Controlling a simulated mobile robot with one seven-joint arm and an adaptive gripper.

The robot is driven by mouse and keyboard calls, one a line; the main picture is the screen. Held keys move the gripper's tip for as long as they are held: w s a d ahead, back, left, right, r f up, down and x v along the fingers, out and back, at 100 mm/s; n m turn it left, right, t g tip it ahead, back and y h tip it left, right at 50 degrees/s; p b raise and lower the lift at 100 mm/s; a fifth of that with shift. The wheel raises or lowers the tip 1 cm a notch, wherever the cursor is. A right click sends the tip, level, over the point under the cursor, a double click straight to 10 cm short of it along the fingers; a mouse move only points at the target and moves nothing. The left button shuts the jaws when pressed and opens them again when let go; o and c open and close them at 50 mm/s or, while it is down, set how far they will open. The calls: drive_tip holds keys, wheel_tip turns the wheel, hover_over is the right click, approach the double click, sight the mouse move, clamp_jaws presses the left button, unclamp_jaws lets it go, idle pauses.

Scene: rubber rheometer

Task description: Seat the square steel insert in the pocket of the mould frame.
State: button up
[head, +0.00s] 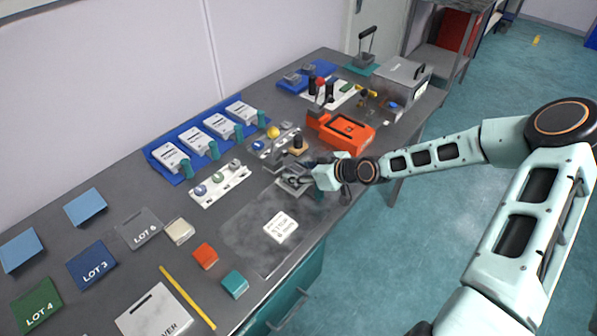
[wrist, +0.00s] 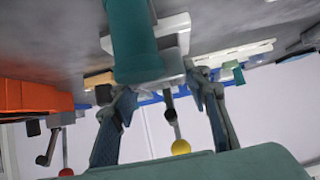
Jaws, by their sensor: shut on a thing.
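My gripper (head: 309,178) is low over the bench near its front edge, at the grey metal mould frame (head: 287,187). In the wrist view my two fingers (wrist: 162,90) stand apart with a pale steel block between their tips. I take this block to be the square steel insert (wrist: 174,66); my gripper is shut on it. A teal post (wrist: 135,45) covers part of the block in that view. In the head view my gripper hides the insert, and I cannot tell whether it is in the pocket or above it.
An orange box (head: 346,132) stands just behind my gripper. A white rack (head: 220,185) and a small stand with a yellow ball (head: 273,132) are to the left.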

drive_tip(key=shift+f+b, duration=0.75)
drive_tip(key=shift+f, duration=0.1)
drive_tip(key=o, duration=1.6)
drive_tip(key=shift+o, duration=0.2)
drive_tip(key=shift+d, duration=0.1)
drive_tip(key=v, duration=1.2)
